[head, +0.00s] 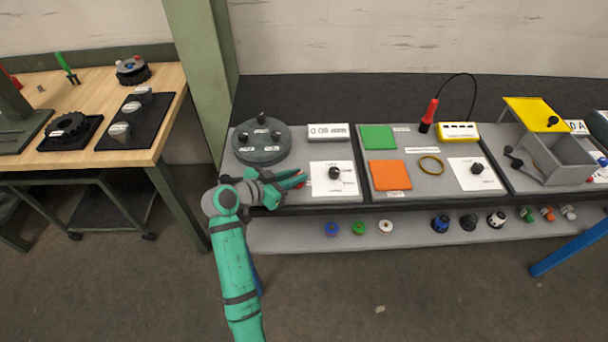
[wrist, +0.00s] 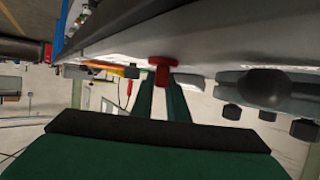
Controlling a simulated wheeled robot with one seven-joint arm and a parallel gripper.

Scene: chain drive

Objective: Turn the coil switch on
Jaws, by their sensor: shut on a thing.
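My gripper (head: 302,180) reaches in from the left, low over the front of the left grey panel, beside a white card. Its green fingers (wrist: 164,98) are shut on a small red knob (wrist: 162,68) in the wrist view. The knob sits against the grey panel surface. In the head view the fingertips mostly hide it. No label tells me that this knob is the coil switch, and I cannot read its setting. A black knob (head: 334,172) on the white card (head: 345,187) stands just right of the fingertips.
A round dark grey device (head: 262,155) with black knobs stands behind my gripper. A display (head: 328,132) is to its right. The middle panel holds green (head: 377,138) and orange (head: 389,174) squares. A yellow-lidded box (head: 560,160) stands farther right. A green post (head: 203,80) rises at left.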

